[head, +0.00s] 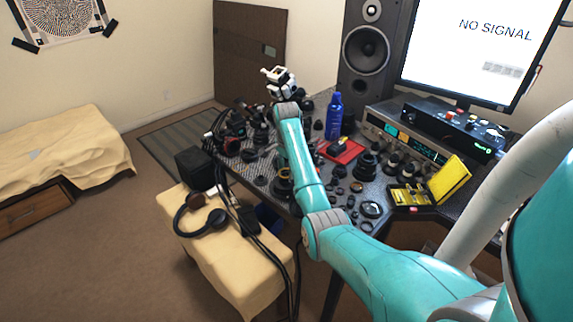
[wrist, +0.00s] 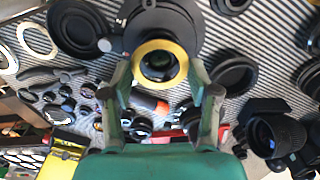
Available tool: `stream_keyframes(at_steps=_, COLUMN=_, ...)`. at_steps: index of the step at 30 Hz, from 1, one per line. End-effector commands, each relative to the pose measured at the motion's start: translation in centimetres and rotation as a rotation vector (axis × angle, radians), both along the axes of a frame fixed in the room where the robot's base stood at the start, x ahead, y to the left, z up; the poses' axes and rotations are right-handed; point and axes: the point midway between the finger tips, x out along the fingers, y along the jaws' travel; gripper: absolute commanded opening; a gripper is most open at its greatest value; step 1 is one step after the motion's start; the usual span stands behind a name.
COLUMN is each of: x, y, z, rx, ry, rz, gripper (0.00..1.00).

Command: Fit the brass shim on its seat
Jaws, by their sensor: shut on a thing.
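The brass shim (wrist: 160,45) is a flat yellow ring in the wrist view. My gripper (wrist: 160,78) is shut on it, with one finger at each side of the ring. Behind the ring is a large dark round lens part (wrist: 187,22), and dark glass shows through the ring's hole. I cannot tell whether the shim touches that part or hangs above it. Which part bears the seat is not clear. In the head view my arm reaches over the cluttered desk, and the shim and fingertips cannot be made out there.
Two pale rings (wrist: 37,25) lie at the left of the wrist view, beside a black ring (wrist: 55,30). Lens barrels (wrist: 273,133) crowd the right. In the head view a blue bottle (head: 334,118), red tray (head: 327,154) and yellow case (head: 450,180) stand right of my arm.

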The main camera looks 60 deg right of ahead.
Motion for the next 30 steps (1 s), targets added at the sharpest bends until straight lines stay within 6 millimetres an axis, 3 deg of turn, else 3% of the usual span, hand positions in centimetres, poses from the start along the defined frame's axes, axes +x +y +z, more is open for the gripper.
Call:
stream_keyframes(at_steps=10, x=-0.2, y=0.2, z=-1.7, rx=0.000, ry=0.000, rz=0.005, gripper=0.47)
stream_keyframes(at_steps=30, x=-0.2, y=0.4, z=-2.3, rx=0.000, ry=0.000, rz=0.006, gripper=0.47)
